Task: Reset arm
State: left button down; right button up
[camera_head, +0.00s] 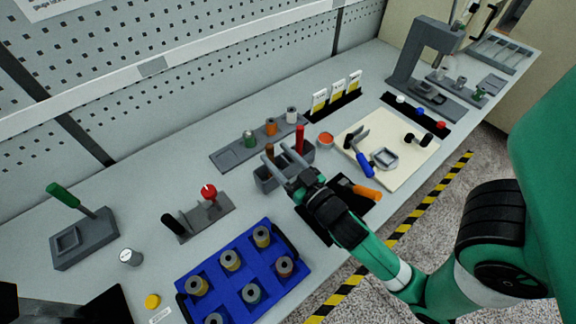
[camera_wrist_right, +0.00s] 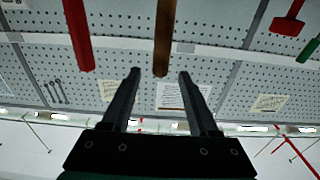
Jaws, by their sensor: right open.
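My right gripper (camera_head: 277,163) reaches in from the right in the head view, over the grey bin (camera_head: 268,180) at the middle of the bench. In the right wrist view its two fingers (camera_wrist_right: 160,85) stand apart with nothing between them. A red handle (camera_head: 300,140) and a brown handle (camera_head: 269,152) stand upright by the gripper. In the right wrist view the red handle (camera_wrist_right: 78,35) and the brown handle (camera_wrist_right: 164,40) lie beyond the fingertips.
A blue tray (camera_head: 223,291) with several spools stands at the front. A cream board (camera_head: 395,178) with tools and an orange-handled tool (camera_head: 366,192) lie to the right. A grey fixture with a green lever (camera_head: 62,195) stands left. The perforated wall runs behind.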

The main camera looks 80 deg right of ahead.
jog(key=b+v, duration=0.1)
jog(key=v, duration=0.3)
jog(key=shift+s+a, duration=0.1)
jog(key=shift+s, duration=0.15)
jog(key=w+a+r+m+t, duration=0.1)
jog(key=w+a+r+t, duration=0.15)
jog(key=r, duration=0.55)
jog(key=w+a+r+t, duration=0.2)
jog(key=w+r, duration=0.2)
jog(key=r, duration=0.3)
jog(key=w+a+r+m+t, duration=0.1)
jog(key=w+a+r+t, duration=0.2)
jog(key=r, duration=0.5)
jog(key=w+a+r+n+t+y, duration=0.1)
jog(key=a+r+n+t+y, duration=0.2)
jog(key=r, duration=0.4)
jog(key=a+r+n+y+p, duration=0.1)
jog(key=a+r+n+y, duration=0.3)
jog(key=r+y, duration=0.25)
jog(key=w+a+r+n+t+y, duration=0.1)
jog(key=a+r+n+t+y, duration=0.2)
jog(key=r, duration=0.4)
notch_tip(320, 180, up, 36)
jog(key=g+p, duration=0.1)
jog(key=p, duration=3.5)
jog(key=shift+f, duration=0.2)
